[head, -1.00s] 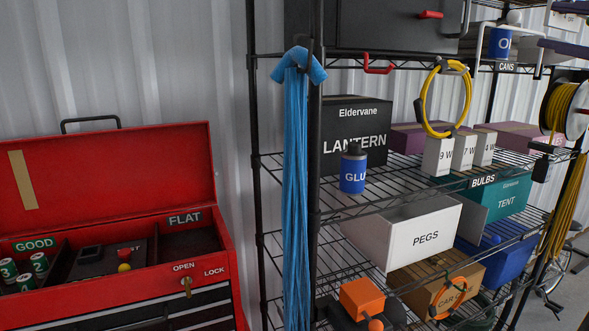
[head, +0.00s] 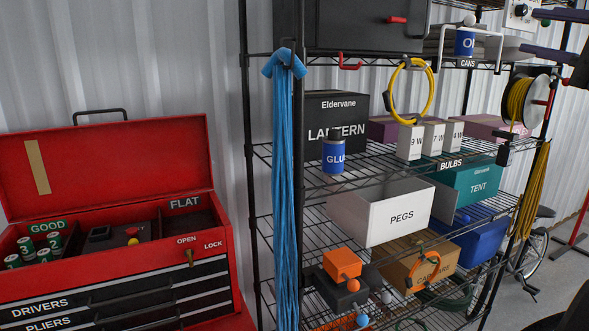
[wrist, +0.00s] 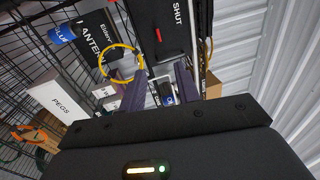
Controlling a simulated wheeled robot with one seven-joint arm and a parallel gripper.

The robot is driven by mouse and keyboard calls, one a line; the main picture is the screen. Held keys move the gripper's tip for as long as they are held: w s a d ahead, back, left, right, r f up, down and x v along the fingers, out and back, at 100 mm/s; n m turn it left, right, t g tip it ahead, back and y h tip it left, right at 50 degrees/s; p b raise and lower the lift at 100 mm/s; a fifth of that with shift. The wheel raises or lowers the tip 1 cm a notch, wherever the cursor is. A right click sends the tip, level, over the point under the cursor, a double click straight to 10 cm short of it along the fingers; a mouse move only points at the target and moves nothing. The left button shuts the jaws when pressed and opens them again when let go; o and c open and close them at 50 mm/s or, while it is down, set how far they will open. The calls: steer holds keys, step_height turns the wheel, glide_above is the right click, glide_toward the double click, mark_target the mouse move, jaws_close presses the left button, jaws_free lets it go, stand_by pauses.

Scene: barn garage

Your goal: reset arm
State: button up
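My gripper (head: 530,31) shows at the top right edge of the head view, its two dark purple-grey fingers spread apart. In the wrist view my gripper (wrist: 160,70) also shows two separate fingers, with nothing held between them. A blue can (wrist: 165,92) is seen beyond the gap, on the shelf. My dark gripper body with a small light fills the bottom of the wrist view. Part of my arm shows at the right edge of the head view.
A wire shelf rack (head: 297,200) holds a lantern box (head: 340,110), blue glue bottle (head: 334,155), white pegs box (head: 385,212) and teal tent box (head: 475,190). A yellow cable reel (head: 527,100) hangs at its right. A red open toolbox (head: 110,165) stands left.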

steer(key=w+a+f+g+h, duration=0.1)
steer(key=w+a+f+g, duration=0.2)
steer(key=f, duration=0.7)
steer(key=w+a+f+g+h, duration=0.15)
steer(key=w+f, duration=0.35)
steer(key=f, duration=0.6)
steer(key=w+a+f+g, duration=0.2)
steer(key=w+f+g, duration=0.2)
steer(key=f, duration=0.6)
steer(key=s+a+f+n+g+h, duration=0.1)
steer(key=s+a+f+n, duration=0.4)
steer(key=f, duration=0.5)
steer(key=s+a+f+n+g+h, duration=0.1)
steer(key=s+a+f+n+g, duration=0.3)
steer(key=f, duration=0.6)
steer(key=s+a+f+n+g+h, duration=0.2)
steer(key=s+a+f+n, duration=0.3)
steer(key=f, duration=0.5)
steer(key=shift+s+a+n+g, duration=0.3)
steer(key=shift+s+a+g, duration=0.25)
steer(key=shift+a, duration=0.65)
steer(key=shift+f, duration=0.1)
